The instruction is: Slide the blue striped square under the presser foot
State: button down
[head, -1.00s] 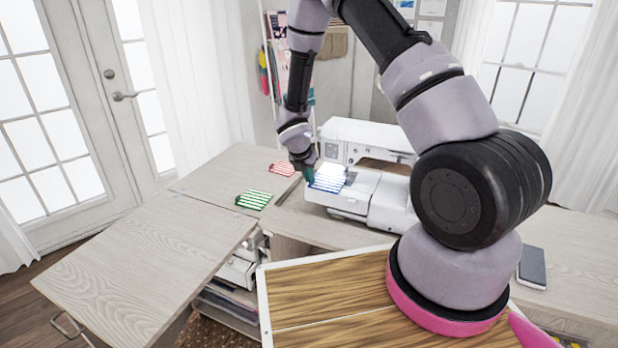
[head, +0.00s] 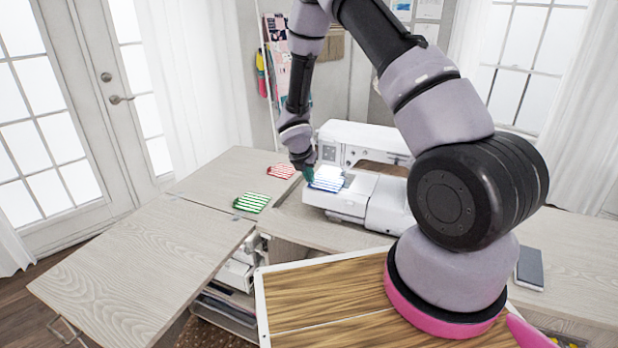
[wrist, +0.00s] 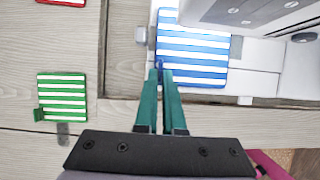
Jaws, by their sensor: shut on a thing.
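The blue striped square (head: 327,180) lies at the sewing machine's bed, near the needle end. In the wrist view the blue striped square (wrist: 192,50) lies flat beside and partly below the machine head's edge at the top. My gripper (head: 308,174) is at the square's left side in the head view. In the wrist view my gripper (wrist: 160,66) has its green fingers closed together on a small blue tab at the square's near left corner. The white sewing machine (head: 365,145) stands in the cabinet. The presser foot cannot be made out.
A red striped square (head: 282,171) and a green striped square (head: 252,202) lie on the wooden cabinet top left of the machine. A dark phone-like object (head: 531,267) lies at the right. The left leaf (head: 140,270) is clear.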

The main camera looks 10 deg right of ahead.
jog(key=shift+w+d, duration=0.1)
jog(key=shift+w+d, duration=0.4)
jog(key=shift+w, duration=0.1)
dwell(0.3)
jog(key=c, duration=0.9)
grip_release()
jog(key=shift+c, duration=0.2)
jog(key=v, duration=1)
jog(key=shift+s+r, duration=0.15)
jog(key=shift+r, duration=0.15)
jog(key=shift+a+r, duration=0.1)
